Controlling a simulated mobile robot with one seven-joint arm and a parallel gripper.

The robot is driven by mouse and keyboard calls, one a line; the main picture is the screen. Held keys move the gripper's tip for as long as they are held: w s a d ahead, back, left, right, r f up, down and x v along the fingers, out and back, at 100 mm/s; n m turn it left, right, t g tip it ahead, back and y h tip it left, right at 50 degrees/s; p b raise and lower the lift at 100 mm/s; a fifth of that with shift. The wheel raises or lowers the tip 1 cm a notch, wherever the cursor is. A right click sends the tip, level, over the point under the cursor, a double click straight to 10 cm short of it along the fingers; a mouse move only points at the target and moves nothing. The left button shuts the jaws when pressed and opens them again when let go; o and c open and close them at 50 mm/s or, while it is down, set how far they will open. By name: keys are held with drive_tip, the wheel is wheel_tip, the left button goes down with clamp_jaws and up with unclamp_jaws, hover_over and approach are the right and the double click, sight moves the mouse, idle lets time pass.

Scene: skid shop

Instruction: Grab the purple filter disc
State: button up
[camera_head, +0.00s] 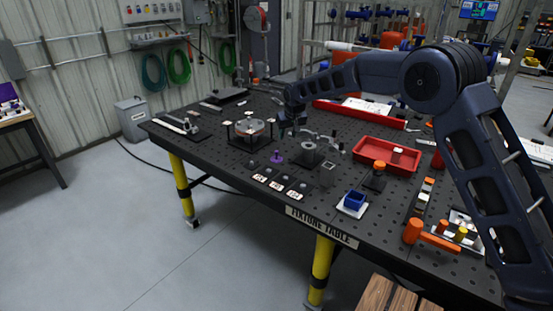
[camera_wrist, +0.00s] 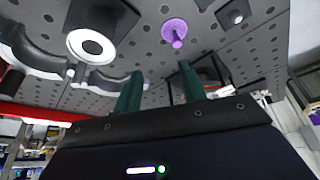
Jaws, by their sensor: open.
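The purple filter disc (camera_head: 277,158) lies on the black fixture table near its front edge, with a short stem standing up from it. In the wrist view the purple disc (camera_wrist: 175,30) is at the upper middle, beyond my fingertips. My gripper (camera_head: 294,127) is above the table, a little behind and to the right of the disc in the head view. In the wrist view its two green fingers (camera_wrist: 160,82) are apart with nothing between them. The gripper does not touch the disc.
A round fixture (camera_head: 250,129) stands left of the disc, and a plate with a grey ring (camera_head: 308,146) stands to its right. Labelled pads (camera_head: 278,184) lie in front.

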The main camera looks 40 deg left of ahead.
sight(277, 152)
drive_tip(key=a+f, duration=0.2)
drive_tip(key=f, duration=0.2)
drive_tip(key=a+f, duration=0.2)
drive_tip(key=f, duration=0.2)
drive_tip(key=a+f, duration=0.2)
drive_tip(key=f, duration=0.2)
drive_tip(key=shift+w, duration=0.1)
drive_tip(key=shift+c, duration=0.4)
drive_tip(key=shift+r, duration=0.1)
clamp_jaws()
